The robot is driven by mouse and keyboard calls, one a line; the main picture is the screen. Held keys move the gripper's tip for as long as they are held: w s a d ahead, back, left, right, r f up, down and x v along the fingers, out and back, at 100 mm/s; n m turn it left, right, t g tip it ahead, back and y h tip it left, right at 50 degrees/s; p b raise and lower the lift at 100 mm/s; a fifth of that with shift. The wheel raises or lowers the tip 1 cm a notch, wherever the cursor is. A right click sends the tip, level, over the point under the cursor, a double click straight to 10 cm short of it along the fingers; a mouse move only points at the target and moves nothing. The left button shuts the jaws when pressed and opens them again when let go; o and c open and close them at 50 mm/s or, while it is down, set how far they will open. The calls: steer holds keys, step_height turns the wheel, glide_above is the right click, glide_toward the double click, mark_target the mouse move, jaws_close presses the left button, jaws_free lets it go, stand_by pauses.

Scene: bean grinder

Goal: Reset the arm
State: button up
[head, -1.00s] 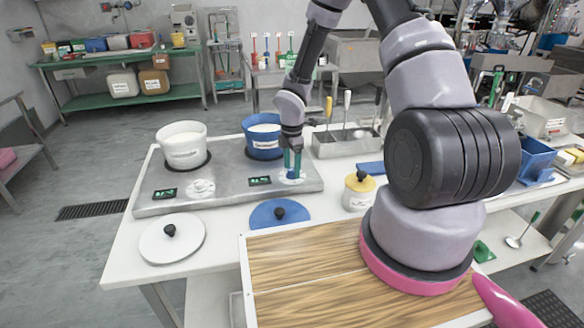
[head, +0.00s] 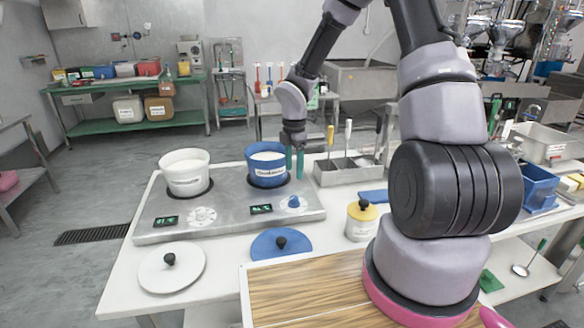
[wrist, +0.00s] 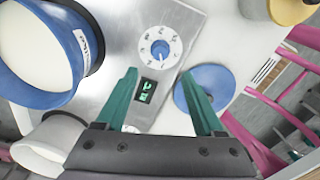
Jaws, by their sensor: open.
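My gripper (head: 295,162) is open and empty, with green fingers pointing down, just right of the blue pot (head: 267,178). In the wrist view the gripper (wrist: 168,98) shows both fingers apart, with nothing between them but the plate below. The blue pot holds white contents and stands on the steel double hotplate (head: 230,212). The hotplate's right dial (wrist: 160,49) has a blue knob and a lit green display beside it; no finger touches the knob. A white pot (head: 186,180) with white contents stands on the left burner.
A white lid (head: 172,272) and a blue lid (head: 270,247) lie on the white table in front of the hotplate. A yellow-lidded jar (head: 361,222) and a steel utensil holder (head: 345,176) stand to the right. A wooden board (head: 300,297) lies in front.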

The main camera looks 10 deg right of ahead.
steer(key=s+d+r+m+t+h, duration=0.15)
steer(key=s+d+r+m, duration=0.35)
steer(key=r, duration=0.6)
steer(key=s+d+r+m+t+y, duration=0.1)
steer(key=s+r+m+t, duration=0.15)
steer(key=r+m, duration=0.7)
steer(key=s+r+m+t+y, duration=0.2)
steer(key=s+r+m+t, duration=0.1)
steer(key=s+r+m, duration=0.8)
steer(key=s+r, duration=0.3)
steer(key=s, duration=0.1)
steer(key=shift+a, duration=0.15)
